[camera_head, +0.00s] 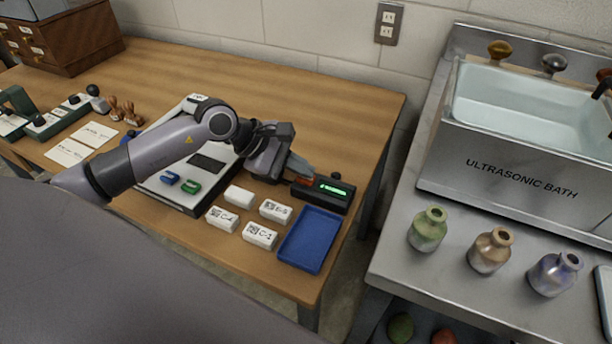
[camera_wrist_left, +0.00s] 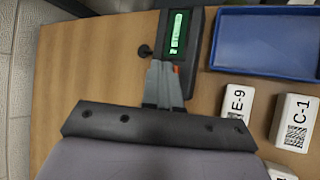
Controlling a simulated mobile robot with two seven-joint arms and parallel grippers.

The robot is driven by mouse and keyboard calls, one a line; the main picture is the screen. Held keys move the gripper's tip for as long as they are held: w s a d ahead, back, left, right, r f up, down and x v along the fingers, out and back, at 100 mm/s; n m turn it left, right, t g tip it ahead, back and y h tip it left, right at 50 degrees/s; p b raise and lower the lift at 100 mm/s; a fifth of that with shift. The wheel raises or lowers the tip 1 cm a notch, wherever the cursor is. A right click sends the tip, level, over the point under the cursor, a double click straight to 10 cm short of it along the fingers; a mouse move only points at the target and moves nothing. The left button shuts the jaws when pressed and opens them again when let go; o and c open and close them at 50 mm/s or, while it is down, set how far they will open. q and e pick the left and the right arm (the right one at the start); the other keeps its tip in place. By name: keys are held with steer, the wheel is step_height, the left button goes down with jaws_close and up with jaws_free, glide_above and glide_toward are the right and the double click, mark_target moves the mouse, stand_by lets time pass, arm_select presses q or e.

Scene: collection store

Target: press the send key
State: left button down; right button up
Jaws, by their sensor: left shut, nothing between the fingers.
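A dark box-shaped device (camera_head: 317,197) with a lit green display (camera_head: 334,190) stands near the right end of the wooden table. In the left wrist view the device (camera_wrist_left: 197,55) shows its display and an orange-red key (camera_wrist_left: 177,69), partly hidden by a finger. No lettering on the key is readable, so I cannot tell for sure that it is the send key. My left gripper (camera_head: 305,168) is shut and empty, its fingertips (camera_wrist_left: 163,66) over or beside the device's near end, next to the orange-red key. Contact cannot be told. My right gripper is out of view.
A blue tray (camera_head: 310,240) and several white labelled blocks (camera_head: 260,235) lie close in front of the device. A black round knob (camera_wrist_left: 145,50) is beside it. A flat panel with blue and green pieces (camera_head: 190,187) lies under my left arm. The table's back is clear.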

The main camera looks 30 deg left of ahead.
mark_target(301, 178)
arm_select(q)
steer(key=shift+f, duration=0.2)
steer(key=shift+r, duration=0.15)
stand_by(0.3)
steer(key=shift+r, duration=0.75)
steer(key=shift+r, duration=0.1)
steer(key=shift+r+p, duration=1.55)
steer(key=shift+r, duration=0.9)
